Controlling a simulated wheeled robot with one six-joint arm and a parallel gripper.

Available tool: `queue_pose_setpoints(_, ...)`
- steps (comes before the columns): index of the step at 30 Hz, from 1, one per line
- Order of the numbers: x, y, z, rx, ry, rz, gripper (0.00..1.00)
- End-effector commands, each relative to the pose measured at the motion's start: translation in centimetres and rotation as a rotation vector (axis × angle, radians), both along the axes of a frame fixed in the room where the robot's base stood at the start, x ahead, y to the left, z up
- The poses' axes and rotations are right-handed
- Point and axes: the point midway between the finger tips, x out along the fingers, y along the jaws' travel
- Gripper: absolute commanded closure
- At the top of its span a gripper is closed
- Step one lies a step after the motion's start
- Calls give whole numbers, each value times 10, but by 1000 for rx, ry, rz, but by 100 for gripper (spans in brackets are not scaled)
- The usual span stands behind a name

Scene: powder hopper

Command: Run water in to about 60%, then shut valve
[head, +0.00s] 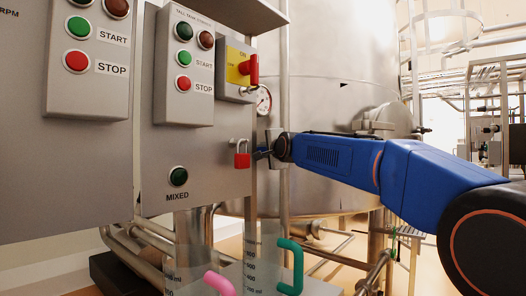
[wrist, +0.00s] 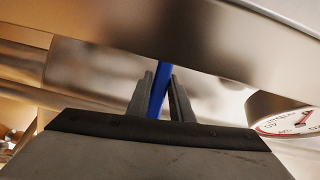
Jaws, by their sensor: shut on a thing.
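My gripper (head: 266,153) is beside the red padlock at the right edge of the grey control panel, in front of the large steel tank (head: 335,75). In the wrist view my gripper (wrist: 160,90) is shut on a narrow blue handle (wrist: 161,82), which passes between the two dark fingers. The handle looks like a valve lever, but the valve body is hidden and I cannot tell how far it is turned. The round gauge (head: 263,100) is on the tank side above my gripper; it shows partly in the wrist view (wrist: 292,122), and I cannot read its level.
A red padlock (head: 242,155) hangs on the panel. A red rotary switch (head: 252,69) on yellow is above it, beside start and stop buttons. Below, two clear graduated jugs have a pink handle (head: 220,284) and a green handle (head: 291,266). Pipes run behind them.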

Motion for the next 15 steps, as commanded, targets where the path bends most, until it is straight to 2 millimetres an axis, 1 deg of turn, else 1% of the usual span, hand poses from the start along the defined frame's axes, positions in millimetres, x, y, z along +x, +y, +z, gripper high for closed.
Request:
queue_pose_setpoints(1,4,3,-19,-15,30,2,100)
queue_pose_setpoints(2,4,3,-19,-15,30,2,100)
queue_pose_setpoints(3,4,3,-20,-14,32,2,73)
queue_pose_setpoints(4,4,3,-19,-14,31,2,66)
queue_pose_setpoints(5,4,3,-19,-14,31,2,64)
queue_pose_setpoints(15,3,2,-15,-10,24,2,64)
